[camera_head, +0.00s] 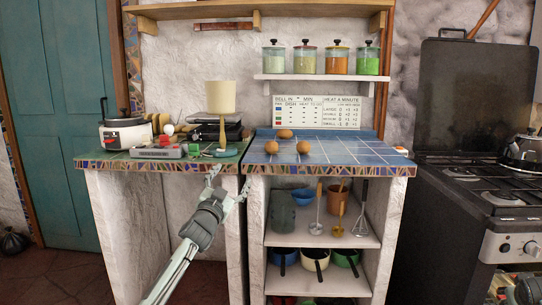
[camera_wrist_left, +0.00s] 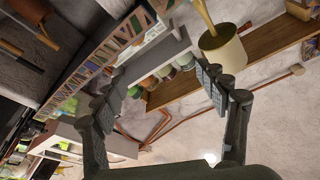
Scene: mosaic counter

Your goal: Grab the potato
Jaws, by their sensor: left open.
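Three brown potatoes lie on the blue tiled counter (camera_head: 345,150) in the head view: one at the back (camera_head: 285,134), one at the front left (camera_head: 271,147) and one at the front right (camera_head: 303,147). My left gripper (camera_head: 228,182) is in front of the counter edge, below and left of the potatoes and apart from them. Its fingers are spread and empty; they also show wide apart in the wrist view (camera_wrist_left: 160,92). No potato can be made out in the wrist view. My right gripper does not show.
The left counter holds a white cooker (camera_head: 125,134), a lamp (camera_head: 221,97) and small clutter. A shelf of jars (camera_head: 315,78) hangs above. A stove (camera_head: 470,185) stands at right. Much of the blue top is clear.

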